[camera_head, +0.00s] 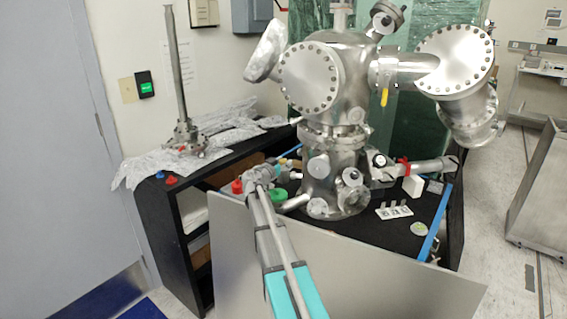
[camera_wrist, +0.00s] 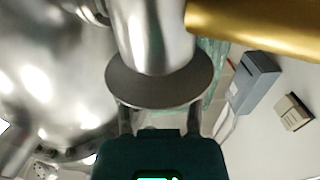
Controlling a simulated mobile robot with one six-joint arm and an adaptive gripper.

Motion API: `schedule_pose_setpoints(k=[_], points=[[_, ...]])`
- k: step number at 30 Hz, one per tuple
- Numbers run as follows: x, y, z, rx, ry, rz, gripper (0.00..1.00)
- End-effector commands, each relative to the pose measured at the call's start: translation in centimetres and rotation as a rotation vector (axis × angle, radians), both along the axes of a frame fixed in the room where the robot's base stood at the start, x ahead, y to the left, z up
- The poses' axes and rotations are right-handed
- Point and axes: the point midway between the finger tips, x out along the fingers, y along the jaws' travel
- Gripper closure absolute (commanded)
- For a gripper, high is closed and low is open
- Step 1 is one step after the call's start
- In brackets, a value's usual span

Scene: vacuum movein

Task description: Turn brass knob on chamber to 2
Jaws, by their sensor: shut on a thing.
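The metal chamber (camera_head: 335,120) stands on the black bench. In the wrist view, a dark grey disc (camera_wrist: 128,84) with a shiny metal cylinder (camera_wrist: 155,35) behind it fills the middle. My gripper (camera_wrist: 160,106) is shut on the disc, one finger at each side of its near edge. A smooth brass-coloured bar (camera_wrist: 255,28) crosses the upper right of the wrist view, apart from the fingers. I cannot tell whether it is the brass knob. No number marks are legible. In the head view, my arm reaches the chamber's lower left, where the fingertips cannot be made out.
A red cap (camera_head: 237,187) and a green ring (camera_head: 277,195) are near my wrist. A metal post (camera_head: 176,75) stands on foil at the left. A grey panel (camera_head: 380,275) fronts the bench. Small parts lie on a white plate (camera_head: 394,213).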

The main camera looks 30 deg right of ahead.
Motion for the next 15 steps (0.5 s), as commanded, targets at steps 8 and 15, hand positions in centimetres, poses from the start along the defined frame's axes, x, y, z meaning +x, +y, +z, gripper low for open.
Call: schedule_pose_setpoints(k=[8,15], points=[[0.29,0.06,0.02,0.000,0.000,-0.059,1.00],[0.45,0.01,0.02,-0.001,0.000,-0.188,1.00]])
